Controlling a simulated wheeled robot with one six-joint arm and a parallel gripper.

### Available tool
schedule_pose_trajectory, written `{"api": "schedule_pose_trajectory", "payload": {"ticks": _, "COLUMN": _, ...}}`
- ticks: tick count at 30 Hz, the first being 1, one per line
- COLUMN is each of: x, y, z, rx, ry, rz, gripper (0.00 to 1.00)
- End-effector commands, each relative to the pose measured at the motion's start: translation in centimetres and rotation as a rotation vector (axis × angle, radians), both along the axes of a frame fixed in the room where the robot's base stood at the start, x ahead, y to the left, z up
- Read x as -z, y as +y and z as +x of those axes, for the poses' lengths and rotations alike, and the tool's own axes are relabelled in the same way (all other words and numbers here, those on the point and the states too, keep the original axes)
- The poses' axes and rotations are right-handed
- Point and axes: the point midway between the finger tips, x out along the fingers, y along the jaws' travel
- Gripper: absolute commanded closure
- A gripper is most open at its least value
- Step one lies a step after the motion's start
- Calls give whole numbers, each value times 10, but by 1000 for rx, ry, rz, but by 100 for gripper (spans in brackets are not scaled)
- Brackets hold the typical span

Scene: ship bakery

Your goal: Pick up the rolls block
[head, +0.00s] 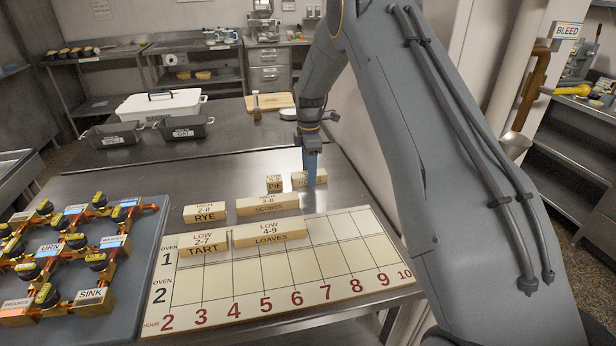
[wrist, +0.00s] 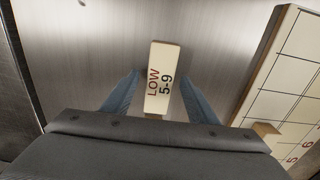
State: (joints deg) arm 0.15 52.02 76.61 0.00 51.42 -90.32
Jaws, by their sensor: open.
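The likely rolls block (head: 299,181) is a pale wooden block at the back of the steel table in the head view. Its front lettering is mostly hidden by my gripper (head: 311,183). In the wrist view a pale block (wrist: 162,75) reads LOW 5-9 on top. My open gripper (wrist: 162,100) has one blue finger on each side of it, with a visible gap beside the block. I cannot tell how far the fingertips reach down beside it.
The PIE block (head: 274,184) stands close on the left. SCORES (head: 268,205) and RYE (head: 205,213) blocks are in front. LOAVES (head: 270,236) and TART (head: 204,245) blocks lie on the numbered board (head: 300,270). A brass valve panel (head: 70,250) is at the left.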

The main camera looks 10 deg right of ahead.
Motion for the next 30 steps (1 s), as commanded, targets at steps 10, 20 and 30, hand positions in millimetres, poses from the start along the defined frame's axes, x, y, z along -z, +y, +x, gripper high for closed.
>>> {"api": "schedule_pose_trajectory", "payload": {"ticks": 10, "x": 0, "y": 1, "z": 0, "rx": -1, "ry": -1, "rz": 0, "gripper": 74}}
{"api": "schedule_pose_trajectory", "payload": {"ticks": 20, "x": -1, "y": 1, "z": 1, "rx": -1, "ry": -2, "rz": 0, "gripper": 93}}
{"api": "schedule_pose_trajectory", "payload": {"ticks": 30, "x": -47, "y": 1, "z": 2, "rx": -1, "ry": -6, "rz": 0, "gripper": 93}}
